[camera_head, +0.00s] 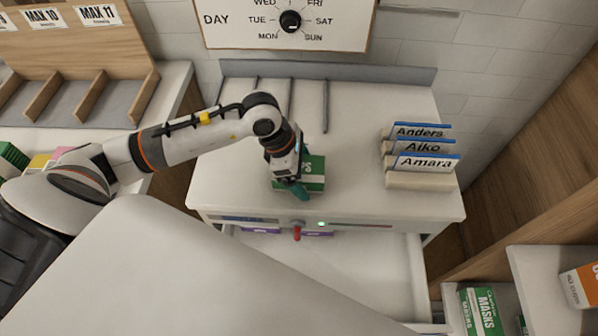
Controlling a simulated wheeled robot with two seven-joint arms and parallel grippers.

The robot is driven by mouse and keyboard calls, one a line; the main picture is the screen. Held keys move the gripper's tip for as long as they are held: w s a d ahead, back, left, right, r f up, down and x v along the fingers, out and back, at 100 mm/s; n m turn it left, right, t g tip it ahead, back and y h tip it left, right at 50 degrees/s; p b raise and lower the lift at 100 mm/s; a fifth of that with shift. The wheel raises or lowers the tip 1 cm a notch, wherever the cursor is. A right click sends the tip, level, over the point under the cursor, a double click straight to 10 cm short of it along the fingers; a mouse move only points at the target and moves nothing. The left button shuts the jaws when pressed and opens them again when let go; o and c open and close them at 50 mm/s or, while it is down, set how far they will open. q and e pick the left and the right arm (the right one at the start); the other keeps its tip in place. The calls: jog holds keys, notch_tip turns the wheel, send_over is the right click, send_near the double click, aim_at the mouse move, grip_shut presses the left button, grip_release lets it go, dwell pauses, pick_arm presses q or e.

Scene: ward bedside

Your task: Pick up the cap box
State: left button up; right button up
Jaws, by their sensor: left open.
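A green and white box (315,173) lies on top of the white bedside cabinet (350,140). Only the last letter of its label, an S, shows clearly, and it appears to be the cap box. My left gripper (299,188) points down over the left and middle part of this box, its teal fingertips at the box's near side. The jaws are open. The gripper hides much of the box, and I cannot tell whether the fingers touch it. My right gripper is not in view.
Name cards (422,150) in holders stand on the cabinet's right side. An open drawer (365,265) juts out below, with a red knob (297,231) at the cabinet front. A green masks box (482,312) sits lower right. A day dial board (285,25) hangs behind.

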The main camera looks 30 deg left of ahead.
pick_arm(q)
jog(key=shift+f, duration=0.1)
jog(key=shift+c, duration=0.2)
jog(key=c, duration=1)
